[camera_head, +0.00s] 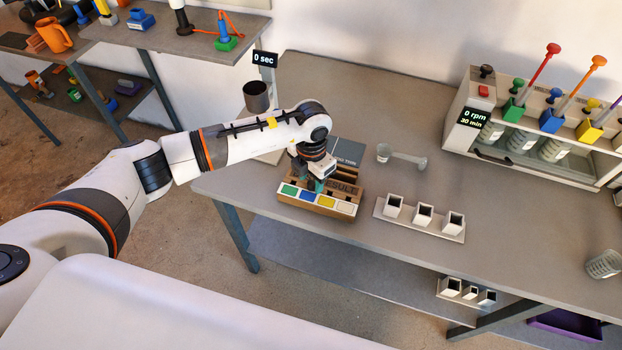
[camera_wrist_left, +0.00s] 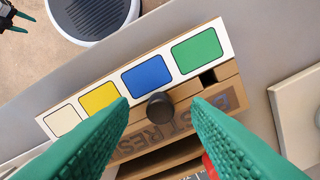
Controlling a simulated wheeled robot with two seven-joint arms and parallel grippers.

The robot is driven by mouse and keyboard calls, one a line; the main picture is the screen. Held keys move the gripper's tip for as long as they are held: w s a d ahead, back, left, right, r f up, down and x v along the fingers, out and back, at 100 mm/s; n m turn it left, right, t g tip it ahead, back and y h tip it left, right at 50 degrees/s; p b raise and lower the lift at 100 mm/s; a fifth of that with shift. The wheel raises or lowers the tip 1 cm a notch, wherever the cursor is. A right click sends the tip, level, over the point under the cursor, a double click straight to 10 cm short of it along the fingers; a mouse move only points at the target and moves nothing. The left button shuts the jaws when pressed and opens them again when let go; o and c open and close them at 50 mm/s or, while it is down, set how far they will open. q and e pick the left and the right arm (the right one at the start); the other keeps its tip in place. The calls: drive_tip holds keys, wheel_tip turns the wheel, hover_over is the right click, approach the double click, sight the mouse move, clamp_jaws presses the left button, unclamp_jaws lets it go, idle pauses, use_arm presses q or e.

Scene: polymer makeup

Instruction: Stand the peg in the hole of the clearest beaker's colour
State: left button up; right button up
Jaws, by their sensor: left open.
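The wooden result block (camera_head: 347,207) has green, blue, yellow and cream swatches along its front edge. A dark round-headed peg (camera_wrist_left: 160,106) stands upright at the blue swatch (camera_wrist_left: 148,75); how deep it sits cannot be told. A square hole (camera_wrist_left: 207,77) by the green swatch is empty. My left gripper (camera_head: 314,184) is over the block, open, its green fingers on either side of the peg with gaps. The jar-test beakers (camera_head: 521,139) stand in the machine at right; their clarity is hard to tell. A small dark gripper with green tips (camera_wrist_left: 14,18), likely my right, shows at the wrist view's corner.
The jar-test machine (camera_head: 478,118) with coloured stirrer blocks stands at the back right. A dark cup (camera_head: 257,95) is behind my left arm. The table's middle is mostly clear.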

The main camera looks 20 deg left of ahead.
sight(311, 183)
use_arm(q)
wheel_tip(311, 183, up, 11)
drive_tip(key=b, duration=0.1)
drive_tip(key=shift+b, duration=0.4)
